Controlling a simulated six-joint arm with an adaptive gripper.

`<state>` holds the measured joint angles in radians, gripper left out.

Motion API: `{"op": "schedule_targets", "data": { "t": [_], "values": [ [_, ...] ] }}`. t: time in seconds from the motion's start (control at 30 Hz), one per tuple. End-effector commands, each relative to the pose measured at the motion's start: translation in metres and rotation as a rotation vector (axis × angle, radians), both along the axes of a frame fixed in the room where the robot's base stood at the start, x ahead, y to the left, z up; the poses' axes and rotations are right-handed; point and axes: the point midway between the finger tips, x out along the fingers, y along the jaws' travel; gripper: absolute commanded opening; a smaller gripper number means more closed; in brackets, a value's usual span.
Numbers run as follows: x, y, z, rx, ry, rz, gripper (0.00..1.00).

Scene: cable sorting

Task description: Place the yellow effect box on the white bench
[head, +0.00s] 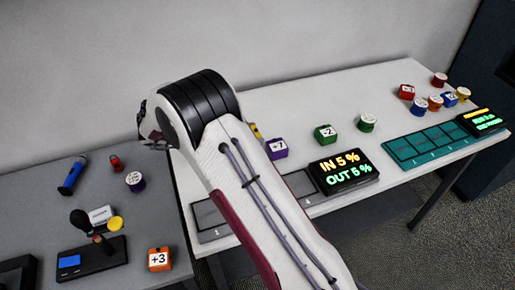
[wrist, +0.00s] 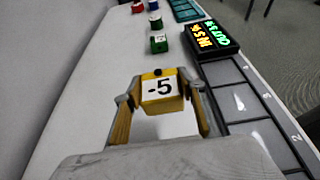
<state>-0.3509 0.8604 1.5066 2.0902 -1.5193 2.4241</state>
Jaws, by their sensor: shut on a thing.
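The yellow effect box (wrist: 160,93), marked -5 with a dark knob on top, sits between the two fingers of my gripper (wrist: 162,100) in the wrist view. The gripper is shut on it. In the head view only a small yellow piece of the box (head: 255,130) shows behind my arm, and the fingers are hidden. The white bench (head: 290,97) lies under and around the box. I cannot tell whether the box touches the bench top or hangs just above it.
A purple +7 box (head: 277,149) and a green -2 box (head: 325,134) stand to the right of the yellow one. Dark pads and a lit display (head: 343,171) line the front edge. A grey bench (head: 40,205) with an orange +3 box (head: 159,259) is at left.

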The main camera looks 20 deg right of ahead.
Motion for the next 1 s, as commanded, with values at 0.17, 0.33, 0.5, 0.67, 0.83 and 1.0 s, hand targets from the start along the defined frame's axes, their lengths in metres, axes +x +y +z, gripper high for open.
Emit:
{"op": "schedule_targets", "data": {
  "t": [0.17,0.33,0.5,0.67,0.83,1.0],
  "values": [
    [0.0,0.0,-0.025,-0.001,0.002,0.001,0.15],
    [0.0,0.0,-0.04,-0.001,0.0,0.0,0.15],
    [0.0,0.0,-0.042,-0.001,-0.001,0.001,0.15],
    [0.0,0.0,-0.042,-0.001,-0.001,0.001,0.15],
    [0.0,0.0,-0.049,-0.001,0.001,0.0,0.15],
    [0.0,0.0,-0.066,-0.001,0.002,0.001,0.15]
  ]
}}
